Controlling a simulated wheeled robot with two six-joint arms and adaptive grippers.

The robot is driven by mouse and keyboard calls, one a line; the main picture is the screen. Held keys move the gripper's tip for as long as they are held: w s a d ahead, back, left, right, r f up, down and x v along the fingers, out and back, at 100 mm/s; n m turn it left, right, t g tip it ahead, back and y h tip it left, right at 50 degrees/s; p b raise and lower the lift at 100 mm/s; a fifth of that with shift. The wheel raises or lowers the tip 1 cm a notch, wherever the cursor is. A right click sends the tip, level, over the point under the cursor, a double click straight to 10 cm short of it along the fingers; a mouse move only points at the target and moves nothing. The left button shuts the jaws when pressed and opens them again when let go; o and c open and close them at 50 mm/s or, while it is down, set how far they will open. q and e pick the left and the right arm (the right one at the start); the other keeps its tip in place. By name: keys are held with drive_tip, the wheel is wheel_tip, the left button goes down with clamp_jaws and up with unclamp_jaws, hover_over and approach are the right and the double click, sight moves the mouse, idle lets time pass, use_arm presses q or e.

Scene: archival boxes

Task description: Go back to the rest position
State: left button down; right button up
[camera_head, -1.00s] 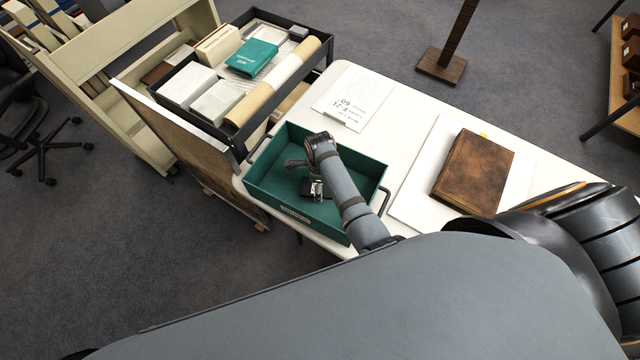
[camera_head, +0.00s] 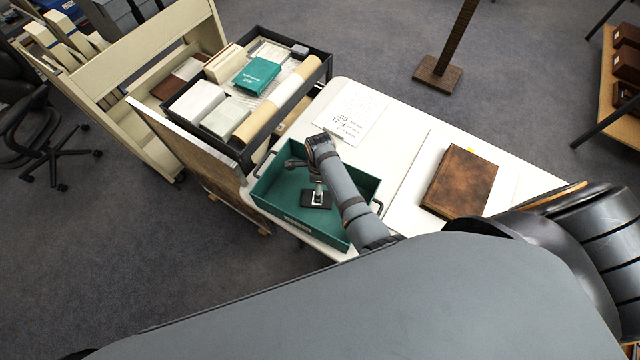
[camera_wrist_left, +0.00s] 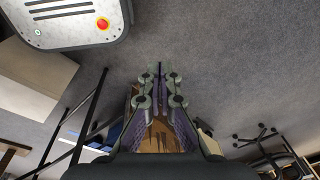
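In the head view one arm reaches over a teal tray (camera_head: 365,186) on the white table. I take it as my right arm, since the left wrist view shows no tray. Its gripper (camera_head: 293,163) is above the tray, above and left of a small black-based device with a silver upright (camera_head: 316,199) on the tray floor. Whether its fingers are open or shut is too small to tell. My left gripper (camera_wrist_left: 160,78) shows only in the left wrist view.
A brown book (camera_head: 460,182) lies at right on the white table (camera_head: 408,135), near a printed sheet (camera_head: 352,112). A black-rimmed cart tray (camera_head: 322,68) with boxes and a roll adjoins at left. An office chair (camera_head: 45,150) stands far left. Carpet is clear in front.

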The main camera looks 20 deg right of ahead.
wheel_tip(320, 180, up, 3)
drive_tip(key=shift+r+p, duration=0.1)
drive_tip(key=shift+p, duration=0.5)
